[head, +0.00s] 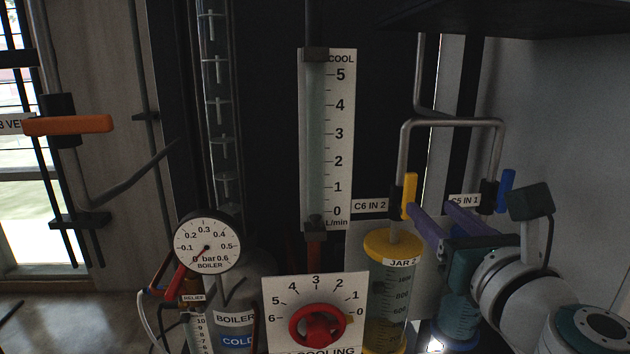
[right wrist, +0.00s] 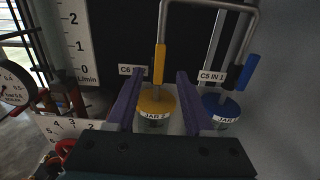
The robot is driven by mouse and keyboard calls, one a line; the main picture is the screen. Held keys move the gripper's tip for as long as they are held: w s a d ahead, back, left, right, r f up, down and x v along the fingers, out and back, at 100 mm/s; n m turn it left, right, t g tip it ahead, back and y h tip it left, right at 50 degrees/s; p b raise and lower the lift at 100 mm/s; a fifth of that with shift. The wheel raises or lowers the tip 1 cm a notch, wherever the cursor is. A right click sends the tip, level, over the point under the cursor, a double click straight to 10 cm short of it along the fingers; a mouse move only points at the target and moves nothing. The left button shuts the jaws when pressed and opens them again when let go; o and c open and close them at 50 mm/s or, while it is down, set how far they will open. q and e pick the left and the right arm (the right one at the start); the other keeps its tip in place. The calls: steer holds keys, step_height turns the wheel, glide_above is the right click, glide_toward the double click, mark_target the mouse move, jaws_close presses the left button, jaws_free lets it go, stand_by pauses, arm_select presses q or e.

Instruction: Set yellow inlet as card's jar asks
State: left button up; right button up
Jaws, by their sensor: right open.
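The yellow inlet lever (head: 409,196) stands upright on the pipe above jar 2 (head: 390,285), beside the label C6 IN 2 (head: 370,205). It also shows in the right wrist view (right wrist: 159,64), between the lines of my two purple fingers. My right gripper (head: 433,207) is open with nothing held; its left fingertip appears close to the yellow lever in the head view. I cannot tell whether they touch. Jar 2 has a yellow lid (right wrist: 156,104). A blue lever (head: 506,191) stands upright by the label C5 IN 1 (head: 464,200). I see no instruction card. My left gripper is out of view.
Jar 1, blue-lidded (right wrist: 221,108), stands right of jar 2, partly behind my right gripper in the head view. A bent pipe (head: 452,122) arches over both. A red cooling knob (head: 317,326), a boiler gauge (head: 208,243) and an orange handle (head: 68,125) are leftward.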

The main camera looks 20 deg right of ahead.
mark_target(412, 190)
steer(key=b+x, duration=0.1)
steer(key=x, duration=0.6)
steer(key=shift+b, duration=0.35)
steer(key=shift+w, duration=0.15)
steer(key=shift+x, duration=0.9)
steer(key=shift+c, duration=0.2)
jaws_close()
steer(key=shift+b, duration=0.3)
